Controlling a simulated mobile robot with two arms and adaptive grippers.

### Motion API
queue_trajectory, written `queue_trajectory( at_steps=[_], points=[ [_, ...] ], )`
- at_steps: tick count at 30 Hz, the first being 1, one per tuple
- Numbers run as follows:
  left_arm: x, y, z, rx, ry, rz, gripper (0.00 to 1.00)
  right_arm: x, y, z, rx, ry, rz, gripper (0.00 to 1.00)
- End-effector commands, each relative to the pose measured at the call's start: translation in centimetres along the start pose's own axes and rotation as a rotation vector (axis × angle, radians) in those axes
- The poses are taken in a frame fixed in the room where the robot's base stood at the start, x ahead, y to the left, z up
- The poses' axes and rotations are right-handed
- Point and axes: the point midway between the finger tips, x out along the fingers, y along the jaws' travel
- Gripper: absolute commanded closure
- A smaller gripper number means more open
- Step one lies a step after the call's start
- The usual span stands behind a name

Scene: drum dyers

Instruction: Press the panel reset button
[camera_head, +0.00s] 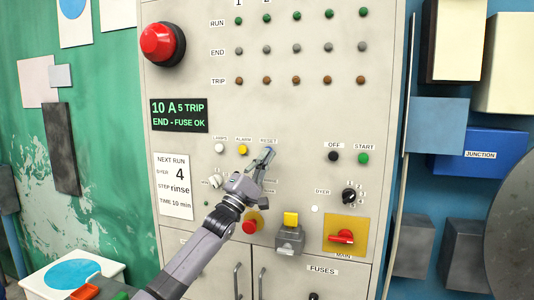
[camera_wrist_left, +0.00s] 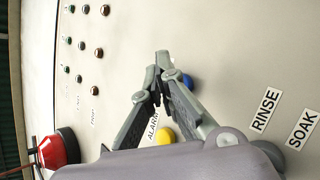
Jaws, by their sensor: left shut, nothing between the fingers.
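The pale control panel (camera_head: 300,110) fills the middle of the head view. Its RESET label (camera_head: 268,140) shows just above my left gripper (camera_head: 266,154), which hides the button under that label. In the left wrist view a blue button (camera_wrist_left: 187,81) shows partly behind the fingers of my left gripper (camera_wrist_left: 160,62). The fingers are shut and empty, with their tips close to the blue button. I cannot tell whether they touch it or the panel. My right gripper is not in view.
A yellow ALARM button (camera_head: 242,150) and a white lamps button (camera_head: 219,148) sit left of my gripper. A big red mushroom button (camera_head: 160,43) juts out at the upper left. A red main switch (camera_head: 341,237) and a yellow-topped grey block (camera_head: 290,235) lie lower right.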

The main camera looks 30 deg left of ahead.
Motion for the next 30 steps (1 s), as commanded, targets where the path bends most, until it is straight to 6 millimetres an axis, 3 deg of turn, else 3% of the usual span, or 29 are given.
queue_trajectory(
  at_steps=[30],
  points=[
    [0.6, -0.41, -0.42, 0.0, 0.0, 0.0, 1.0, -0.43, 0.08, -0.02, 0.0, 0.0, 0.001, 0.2]
  ],
)
